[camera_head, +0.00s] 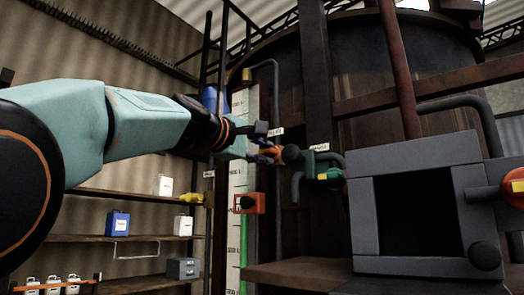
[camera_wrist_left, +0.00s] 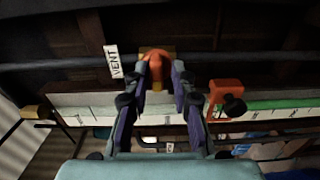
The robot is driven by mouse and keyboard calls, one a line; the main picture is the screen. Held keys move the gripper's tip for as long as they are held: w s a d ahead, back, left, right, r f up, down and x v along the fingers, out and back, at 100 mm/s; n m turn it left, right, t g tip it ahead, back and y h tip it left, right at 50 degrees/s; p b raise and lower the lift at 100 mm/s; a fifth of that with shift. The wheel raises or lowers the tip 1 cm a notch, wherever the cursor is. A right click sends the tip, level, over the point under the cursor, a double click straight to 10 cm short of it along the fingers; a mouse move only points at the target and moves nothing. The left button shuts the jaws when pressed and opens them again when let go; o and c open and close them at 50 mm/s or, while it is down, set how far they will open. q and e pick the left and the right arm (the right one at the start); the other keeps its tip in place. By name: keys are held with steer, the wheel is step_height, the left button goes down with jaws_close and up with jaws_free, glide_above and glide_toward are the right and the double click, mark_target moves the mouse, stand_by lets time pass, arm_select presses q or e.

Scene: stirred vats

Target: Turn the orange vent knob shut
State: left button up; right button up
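In the head view the knob (camera_head: 272,153) shows small at my left gripper's tip. My left gripper (camera_wrist_left: 159,74) has its two fingers apart, one on each side of the knob; I cannot tell whether they touch it. My left gripper (camera_head: 264,146) reaches in from the left in the head view. My right gripper is not in view.
An orange-framed device (camera_head: 250,204) is below the knob, by a white and green level gauge (camera_head: 237,178). A large rusty vat (camera_head: 355,70) is behind. Shelves with containers are left.

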arm_select(q)
steer(key=shift+o, duration=0.9)
steer(key=shift+s+r, duration=0.15)
steer(key=shift+r, duration=0.05)
steer(key=shift+w, duration=0.2)
steer(key=shift+a, duration=0.1)
steer(key=v, duration=0.7)
steer(key=shift+s, duration=0.4)
steer(key=shift+w, duration=0.2)
